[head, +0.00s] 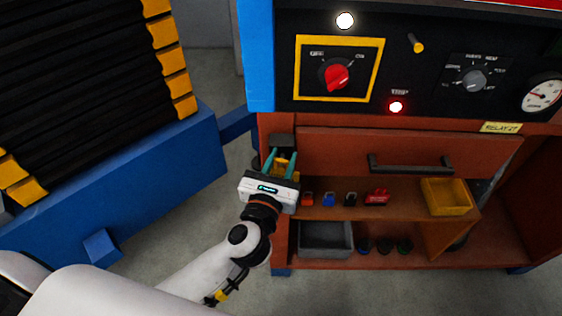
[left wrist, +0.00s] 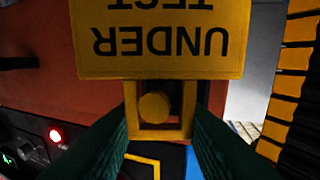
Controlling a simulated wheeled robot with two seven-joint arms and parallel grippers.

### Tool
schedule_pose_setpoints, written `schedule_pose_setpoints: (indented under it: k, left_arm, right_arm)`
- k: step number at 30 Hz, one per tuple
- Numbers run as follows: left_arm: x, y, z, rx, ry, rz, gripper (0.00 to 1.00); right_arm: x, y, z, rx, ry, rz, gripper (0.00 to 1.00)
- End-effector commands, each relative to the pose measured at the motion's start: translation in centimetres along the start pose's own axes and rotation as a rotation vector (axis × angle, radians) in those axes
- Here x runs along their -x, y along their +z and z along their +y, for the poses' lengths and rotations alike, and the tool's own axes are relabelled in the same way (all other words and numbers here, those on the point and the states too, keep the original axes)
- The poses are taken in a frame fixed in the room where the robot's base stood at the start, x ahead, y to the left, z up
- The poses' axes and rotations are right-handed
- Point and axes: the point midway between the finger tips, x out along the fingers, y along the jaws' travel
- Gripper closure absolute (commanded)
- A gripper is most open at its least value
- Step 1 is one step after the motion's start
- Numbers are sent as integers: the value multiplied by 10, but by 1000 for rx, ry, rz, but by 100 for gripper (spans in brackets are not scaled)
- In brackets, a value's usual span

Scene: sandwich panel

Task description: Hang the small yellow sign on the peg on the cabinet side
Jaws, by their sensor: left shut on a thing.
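The small yellow sign (left wrist: 158,38) fills the top of the left wrist view, its black "UNDER TEST" lettering upside down. It has an open yellow hanger loop (left wrist: 160,134). The peg's round yellow end (left wrist: 154,107) shows within the loop's opening, against a dark mount. I cannot tell whether the loop is around the peg or only in line with it. My left gripper (head: 280,162) is shut on the sign at its loop, by the cabinet's left front post. In the head view, only a little of the sign (head: 282,167) shows between the fingers. My right gripper is not in view.
The red-brown cabinet has a drawer with a dark handle (head: 424,165). Its shelf holds several small padlocks and a yellow bin (head: 446,197), with a grey bin (head: 326,239) below. A blue-framed unit (head: 120,190) stands left, with open floor between.

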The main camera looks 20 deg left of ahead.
Motion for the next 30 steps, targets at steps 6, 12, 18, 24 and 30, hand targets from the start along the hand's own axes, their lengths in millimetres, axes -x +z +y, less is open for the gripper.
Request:
schedule_pose_setpoints:
  k: [6, 12, 18, 24, 30]
  left_arm:
    - [-3, 4, -4, -2, -11, -7, 100]
    - [-3, 4, -4, -2, -12, -7, 100]
    - [-3, 4, -5, -3, -14, -8, 43]
    - [-3, 4, -5, -4, -15, -7, 43]
    - [-3, 4, -5, -5, -15, -7, 43]
  right_arm:
    - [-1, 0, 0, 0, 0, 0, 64]
    - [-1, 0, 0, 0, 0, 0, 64]
    - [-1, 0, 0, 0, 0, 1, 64]
    - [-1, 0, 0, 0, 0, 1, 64]
    - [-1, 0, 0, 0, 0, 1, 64]
